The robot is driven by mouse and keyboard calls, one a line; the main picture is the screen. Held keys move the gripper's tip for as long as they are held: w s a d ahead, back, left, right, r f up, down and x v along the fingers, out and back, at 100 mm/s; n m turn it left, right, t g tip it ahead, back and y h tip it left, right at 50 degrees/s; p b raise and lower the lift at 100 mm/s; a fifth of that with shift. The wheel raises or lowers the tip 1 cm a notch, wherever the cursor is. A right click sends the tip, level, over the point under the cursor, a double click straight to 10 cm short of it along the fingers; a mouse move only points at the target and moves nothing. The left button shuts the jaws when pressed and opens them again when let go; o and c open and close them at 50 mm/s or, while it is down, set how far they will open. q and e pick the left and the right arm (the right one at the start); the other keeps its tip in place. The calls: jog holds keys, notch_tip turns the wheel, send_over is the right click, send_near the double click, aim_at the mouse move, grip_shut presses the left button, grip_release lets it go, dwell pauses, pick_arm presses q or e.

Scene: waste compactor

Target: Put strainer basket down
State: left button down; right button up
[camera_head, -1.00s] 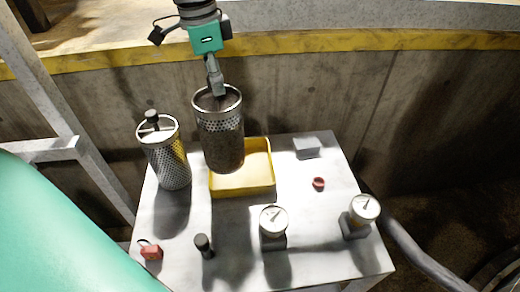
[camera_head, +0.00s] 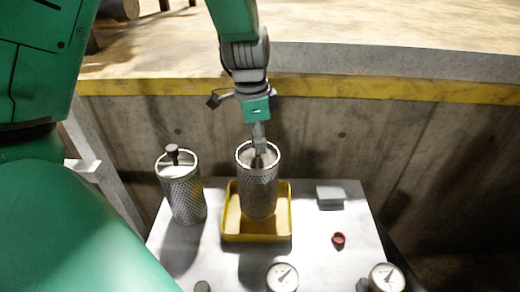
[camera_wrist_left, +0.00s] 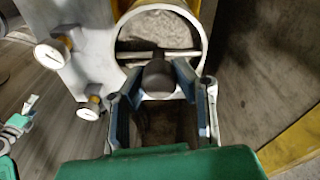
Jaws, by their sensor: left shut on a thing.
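My left gripper (camera_head: 259,152) is shut on the knob at the top of a perforated metal strainer basket (camera_head: 258,190). The basket is upright, and its lower end shows within the outline of the yellow tray (camera_head: 230,236). I cannot tell whether it touches the tray floor. In the left wrist view, the gripper's fingers (camera_wrist_left: 156,82) are around the dark knob, and the basket's round rim (camera_wrist_left: 203,42) and crossbar lie beyond. A second strainer basket (camera_head: 184,196) with a black knob stands on the table left of the tray. My right gripper is not in view.
The grey table (camera_head: 330,245) also bears a grey block (camera_head: 330,197), a red ring-like part (camera_head: 338,240) and two gauges (camera_head: 283,277) (camera_head: 386,278) at the front. A concrete wall (camera_head: 340,135) with a yellow edge rises behind. A grey rail stands at the left.

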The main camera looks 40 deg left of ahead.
pick_arm(q)
jog(key=shift+f, duration=1.35)
jog(key=c, duration=1.3)
grip_release()
jog(key=r, duration=0.8)
jog(key=s+r, duration=0.1)
jog(key=r, duration=0.3)
jog(key=shift+a+r, duration=0.1)
jog(key=shift+a, duration=0.25)
jog(key=shift+s, duration=0.1)
